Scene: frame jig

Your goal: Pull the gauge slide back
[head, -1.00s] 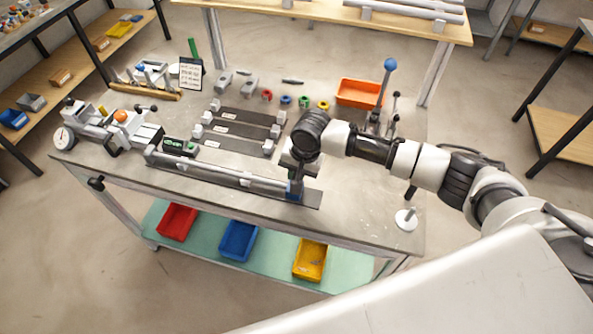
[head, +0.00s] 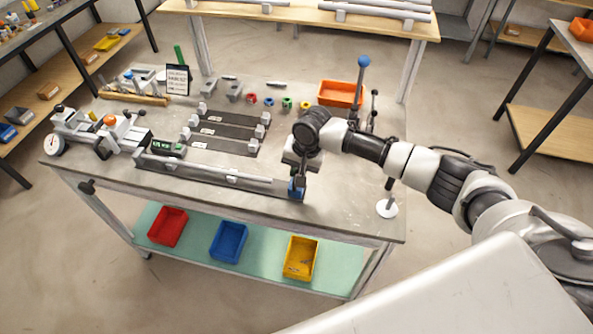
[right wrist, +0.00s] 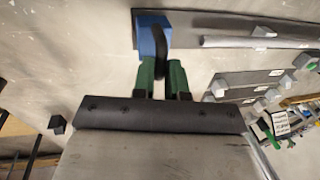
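The gauge slide is a small blue block (head: 296,189) at the right end of a long dark rail (head: 216,178) along the bench's front. In the right wrist view the blue block (right wrist: 152,35) has a dark upright handle. A grey tube (head: 205,170) lies along the rail; a gap separates its right end from the slide. My right gripper (head: 299,170) is over the slide. Its green fingers (right wrist: 161,78) stand on either side of the dark handle and appear closed on it; the contact is partly hidden. My left gripper is not in view.
A dial instrument (head: 75,130) and a small green display (head: 166,149) stand at the left. Dark plates with grey blocks (head: 225,131) lie behind the rail. An orange bin (head: 340,93) and blue-topped post (head: 363,62) are behind my arm. Bare bench lies right of the slide.

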